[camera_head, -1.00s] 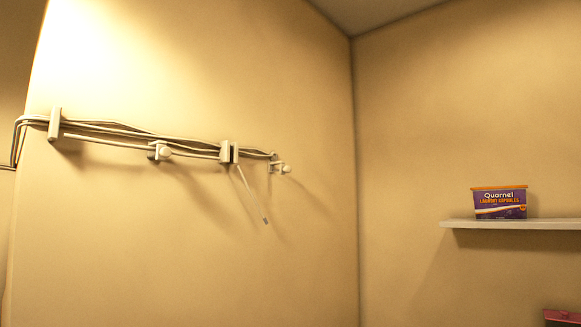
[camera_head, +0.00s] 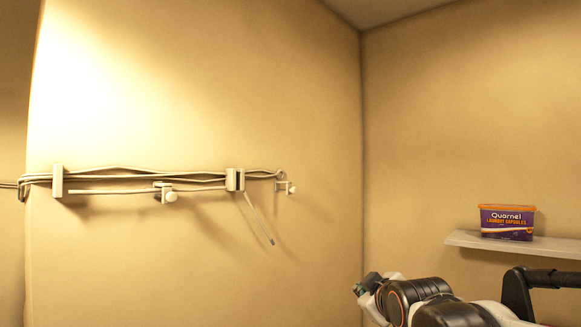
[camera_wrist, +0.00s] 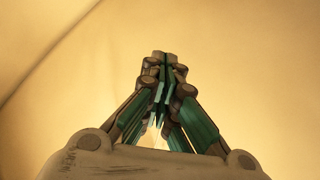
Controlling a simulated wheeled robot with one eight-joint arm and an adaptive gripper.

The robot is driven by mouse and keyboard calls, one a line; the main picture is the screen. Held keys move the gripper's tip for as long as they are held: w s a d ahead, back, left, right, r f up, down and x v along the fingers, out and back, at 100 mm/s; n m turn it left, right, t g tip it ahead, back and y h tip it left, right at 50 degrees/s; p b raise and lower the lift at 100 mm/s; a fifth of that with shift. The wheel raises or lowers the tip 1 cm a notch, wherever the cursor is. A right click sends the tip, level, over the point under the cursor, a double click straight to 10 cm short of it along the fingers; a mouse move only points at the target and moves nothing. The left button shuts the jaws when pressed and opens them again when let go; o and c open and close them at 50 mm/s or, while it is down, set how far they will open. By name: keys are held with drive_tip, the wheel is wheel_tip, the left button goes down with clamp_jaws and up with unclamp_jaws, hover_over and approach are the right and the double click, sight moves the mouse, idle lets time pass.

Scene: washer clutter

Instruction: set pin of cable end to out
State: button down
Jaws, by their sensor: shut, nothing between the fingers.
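Pale cables (camera_head: 120,173) run along the left wall in the head view, held by several clips and fittings. A thin pale cable end (camera_head: 259,219) hangs down at a slant below the box-shaped clip (camera_head: 235,179). Two fittings with round white knobs, one at the middle (camera_head: 170,195) and one at the right end (camera_head: 291,188), sit on the run. Which part is the pin I cannot tell. My gripper (camera_wrist: 161,62) is shut and empty in the wrist view, with only bare wall behind it. In the head view my arm is at the lower right, well away from the cables.
A purple laundry capsule tub (camera_head: 507,222) with an orange lid stands on a wall shelf (camera_head: 558,246) at the right. A wall corner lies between shelf and cables. The wall below the cables is bare.

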drive_tip(key=w+a+r+n+t+y+p, duration=0.1)
drive_tip(key=w+a+r+n+t+p, duration=0.15)
drive_tip(key=w+a+r+p, duration=0.4)
drive_tip(key=w+a+r+n+t+y+p, duration=0.1)
drive_tip(key=w+a+r+n+y+p, duration=0.2)
drive_tip(key=w+r, duration=0.7)
drive_tip(key=a+r+n+p, duration=0.1)
drive_tip(key=a+r+n, duration=0.3)
drive_tip(key=a, duration=0.4)
drive_tip(key=r+p+x, duration=0.1)
drive_tip(key=p+x, duration=0.1)
drive_tip(key=x, duration=0.7)
drive_tip(key=shift+w, duration=0.25)
drive_tip(key=shift+f+t, duration=0.15)
drive_tip(key=shift+t, duration=0.1)
